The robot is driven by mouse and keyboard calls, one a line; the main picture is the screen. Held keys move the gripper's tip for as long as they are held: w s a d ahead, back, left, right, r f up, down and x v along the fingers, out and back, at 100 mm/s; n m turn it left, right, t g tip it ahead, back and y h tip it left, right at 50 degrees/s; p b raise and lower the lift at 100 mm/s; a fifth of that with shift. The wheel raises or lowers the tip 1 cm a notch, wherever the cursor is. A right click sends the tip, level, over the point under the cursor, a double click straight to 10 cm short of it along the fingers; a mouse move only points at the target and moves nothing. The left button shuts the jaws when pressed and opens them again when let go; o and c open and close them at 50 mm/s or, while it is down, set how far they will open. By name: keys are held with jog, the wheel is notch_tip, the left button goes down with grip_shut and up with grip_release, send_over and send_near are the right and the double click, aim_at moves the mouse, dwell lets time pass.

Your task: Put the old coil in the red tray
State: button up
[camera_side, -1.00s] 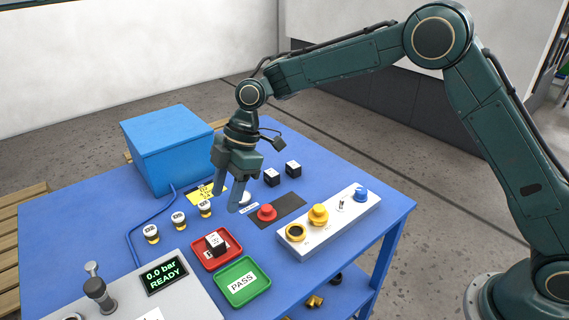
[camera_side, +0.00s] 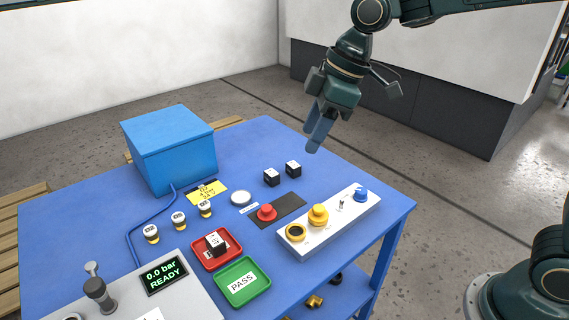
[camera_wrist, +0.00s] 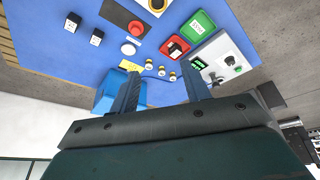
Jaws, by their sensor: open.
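The red tray (camera_side: 209,264) lies near the front of the blue table, and it also shows in the wrist view (camera_wrist: 168,52). A black block with a white top (camera_side: 216,241), looking like a coil, sits in it. Two similar black blocks, (camera_side: 271,177) and (camera_side: 293,169), stand on the table farther back. I cannot read which one is the old coil. My gripper (camera_side: 315,140) is open and empty, raised above the back right of the table, apart from every block. Its two fingers show spread in the wrist view (camera_wrist: 160,72).
The green PASS tray (camera_side: 243,299) lies beside the red one. A blue box (camera_side: 168,150) stands at the back left. A red button (camera_side: 267,212) and several small yellow-ringed parts (camera_side: 178,220) are between.

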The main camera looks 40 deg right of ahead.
jog(key=s+d+m+t+h, duration=0.1)
jog(key=s+d+m, duration=0.4)
jog(key=s, duration=0.6)
jog(key=s+d+m+t+h, duration=0.1)
jog(key=s+d+m, duration=0.4)
jog(key=s, duration=0.6)
jog(key=shift+d+t+h, duration=0.3)
jog(key=shift+d+h, duration=0.2)
jog(key=shift+d, duration=0.75)
